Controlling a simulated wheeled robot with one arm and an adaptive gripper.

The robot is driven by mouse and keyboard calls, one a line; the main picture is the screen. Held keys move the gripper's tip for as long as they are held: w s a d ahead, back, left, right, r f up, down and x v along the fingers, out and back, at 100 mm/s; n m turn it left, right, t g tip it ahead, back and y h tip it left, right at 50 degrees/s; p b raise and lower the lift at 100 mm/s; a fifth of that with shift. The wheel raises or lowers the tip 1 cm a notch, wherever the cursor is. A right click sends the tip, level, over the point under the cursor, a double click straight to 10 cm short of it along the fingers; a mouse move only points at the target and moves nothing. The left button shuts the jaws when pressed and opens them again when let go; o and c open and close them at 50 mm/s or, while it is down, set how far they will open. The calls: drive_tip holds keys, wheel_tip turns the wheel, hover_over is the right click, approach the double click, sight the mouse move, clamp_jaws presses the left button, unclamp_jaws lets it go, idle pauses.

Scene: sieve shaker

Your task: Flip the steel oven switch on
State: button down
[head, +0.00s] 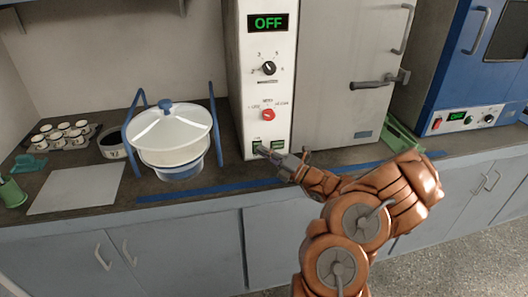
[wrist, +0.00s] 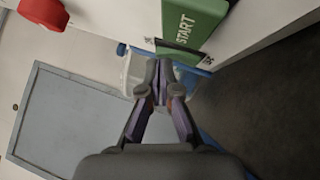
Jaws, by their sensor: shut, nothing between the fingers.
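The steel oven (head: 348,60) has a grey door and a white control panel (head: 285,90) at its left. The panel's display (head: 268,23) reads OFF in green. Low on the panel is a green switch (head: 278,144); in the wrist view a large green switch marked START (wrist: 188,28) shows close up. My gripper (head: 264,150) is at the foot of the panel, beside the switches. In the wrist view my gripper (wrist: 161,84) is shut and empty, its tips just below the START switch's edge. I cannot tell whether they touch it.
A red knob (head: 267,115) and a black knob (head: 269,68) sit higher on the panel. A white lidded vessel (head: 170,133) in a blue frame stands to the left. A blue oven (head: 468,65) stands right. Blue tape (head: 200,189) runs along the counter front.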

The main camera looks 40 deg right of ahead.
idle(0.3)
drive_tip(key=shift+w+r+p, duration=0.2)
drive_tip(key=shift+r+p, duration=0.15)
drive_tip(key=shift+p, duration=0.6)
drive_tip(key=shift+d+f, duration=0.1)
drive_tip(key=shift+f, duration=0.2)
drive_tip(key=shift+s+a, duration=0.25)
drive_tip(key=shift+s, duration=0.15)
drive_tip(key=shift+s+a+r+m+p, duration=0.15)
drive_tip(key=shift+s+a+p, duration=0.1)
drive_tip(key=shift+s+p, duration=0.3)
drive_tip(key=shift+s+a+f+m+p, duration=0.15)
drive_tip(key=shift+s+a+p, duration=0.15)
drive_tip(key=shift+s, duration=0.35)
drive_tip(key=s+d+b, duration=0.1)
drive_tip(key=s+d, duration=0.2)
drive_tip(key=s, duration=0.6)
drive_tip(key=shift+s+d+f, duration=0.4)
